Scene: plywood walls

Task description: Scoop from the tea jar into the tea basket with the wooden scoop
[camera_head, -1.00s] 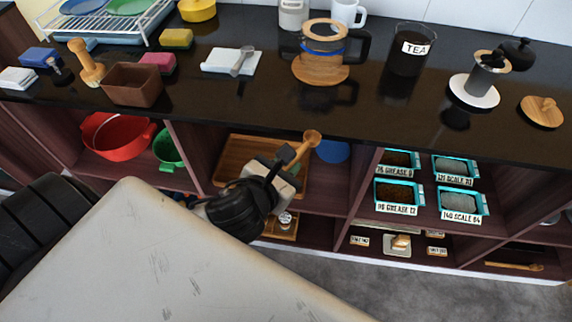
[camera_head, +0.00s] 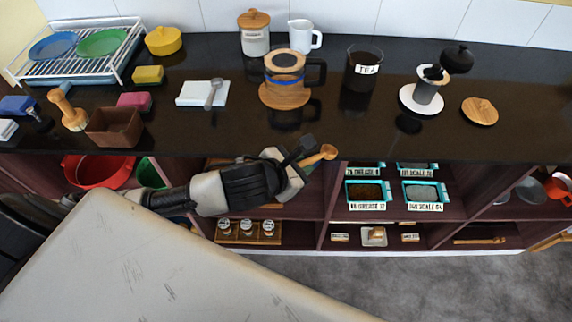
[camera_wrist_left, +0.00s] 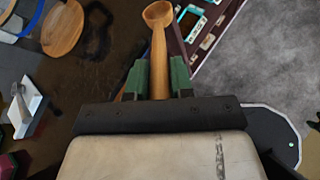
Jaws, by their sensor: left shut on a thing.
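My left gripper (camera_head: 298,158) is shut on the handle of the wooden scoop (camera_head: 328,152). The scoop's round bowl points away from the jaws and overlaps the counter's front edge in the head view; it looks empty in the left wrist view (camera_wrist_left: 158,14). The tea jar (camera_head: 362,77), dark and labelled TEA, stands upright and open on the counter, beyond the scoop. A glass pot (camera_head: 284,78) with a wooden ring and blue band stands on a wooden base to its left. I cannot clearly make out the tea basket. My right gripper is out of view.
A grey cylinder (camera_head: 425,93) on a white saucer and a wooden lid (camera_head: 479,111) stand right of the jar. A white slab (camera_head: 203,93) with a spoon and a brown box (camera_head: 115,127) lie left. The counter front between the pot and edge is clear.

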